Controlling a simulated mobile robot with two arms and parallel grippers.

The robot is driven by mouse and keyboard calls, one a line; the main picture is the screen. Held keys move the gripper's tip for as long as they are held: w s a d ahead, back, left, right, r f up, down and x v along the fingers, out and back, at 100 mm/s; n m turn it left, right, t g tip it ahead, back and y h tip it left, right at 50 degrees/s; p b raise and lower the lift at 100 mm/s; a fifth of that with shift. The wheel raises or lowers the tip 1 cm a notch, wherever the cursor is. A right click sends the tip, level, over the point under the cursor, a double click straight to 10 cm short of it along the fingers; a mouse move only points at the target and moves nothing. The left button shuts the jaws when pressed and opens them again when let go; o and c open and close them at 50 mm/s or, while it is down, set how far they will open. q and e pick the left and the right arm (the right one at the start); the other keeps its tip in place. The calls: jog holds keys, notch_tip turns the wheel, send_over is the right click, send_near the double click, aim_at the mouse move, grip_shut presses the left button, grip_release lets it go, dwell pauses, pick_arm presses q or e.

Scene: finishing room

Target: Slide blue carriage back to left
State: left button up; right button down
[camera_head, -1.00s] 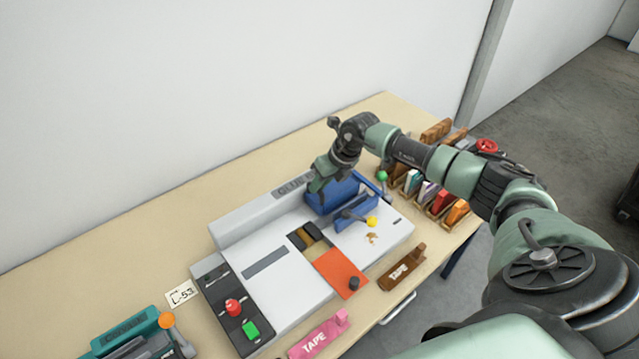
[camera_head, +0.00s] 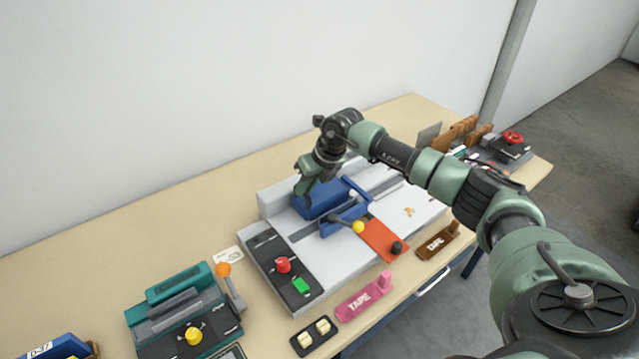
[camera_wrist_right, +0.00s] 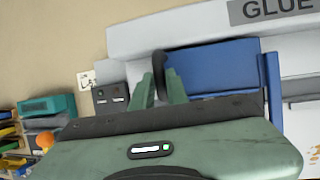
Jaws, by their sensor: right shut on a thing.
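The blue carriage (camera_head: 322,201) sits on the light grey machine bed (camera_head: 404,208), near the middle of the machine. It also shows in the right wrist view (camera_wrist_right: 212,68). A lever with a yellow knob (camera_head: 358,227) is at its front. My right gripper (camera_head: 305,190) reaches down to the carriage's left end. In the right wrist view its two fingers (camera_wrist_right: 161,85) are closed around a dark curved handle (camera_wrist_right: 158,72) beside the carriage's left edge. My left gripper is in neither view.
A black panel (camera_head: 282,270) with a red knob and green button is left of the carriage. An orange plate (camera_head: 384,240) lies right of it. Pink (camera_head: 363,298) and brown (camera_head: 437,241) tape dispensers stand in front. A teal machine (camera_head: 185,310) is at the left.

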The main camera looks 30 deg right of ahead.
jog(key=a, duration=0.8)
jog(key=shift+s, duration=0.25)
jog(key=c, duration=1.5)
grip_release()
jog(key=shift+a, duration=0.1)
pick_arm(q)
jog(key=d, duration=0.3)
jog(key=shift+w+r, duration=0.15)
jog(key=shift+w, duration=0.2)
pick_arm(e)
jog(key=shift+o, duration=0.5)
jog(key=shift+a, duration=0.1)
